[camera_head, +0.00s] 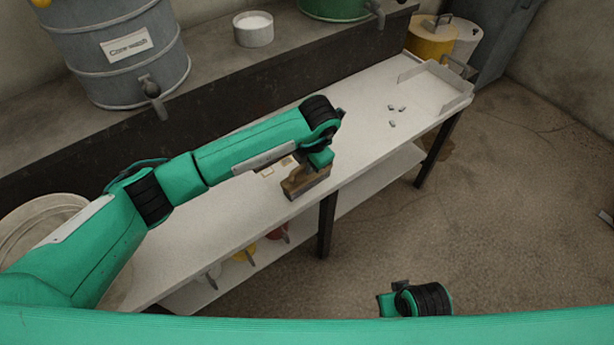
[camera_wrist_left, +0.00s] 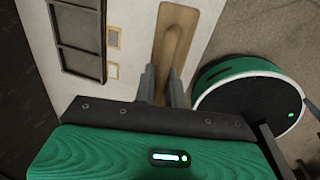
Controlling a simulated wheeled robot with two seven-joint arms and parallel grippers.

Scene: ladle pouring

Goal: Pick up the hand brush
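The hand brush (camera_head: 305,182) has a brown wooden body and stands by the front edge of the white table, below my left gripper. In the left wrist view, its long wooden handle (camera_wrist_left: 176,38) runs down between the two grey fingers. My left gripper (camera_wrist_left: 163,88) has its fingers close together, one on each side of the wood, and looks shut on it. In the head view, the left gripper (camera_head: 318,160) is at the brush's top and its fingertips are hidden. Part of my right arm's wrist shows low in the head view; its fingers cannot be made out.
The white table (camera_head: 365,135) holds several small grey pieces (camera_head: 393,122) and a shallow tray (camera_head: 440,85). Small tan squares (camera_head: 267,171) lie beside the brush.

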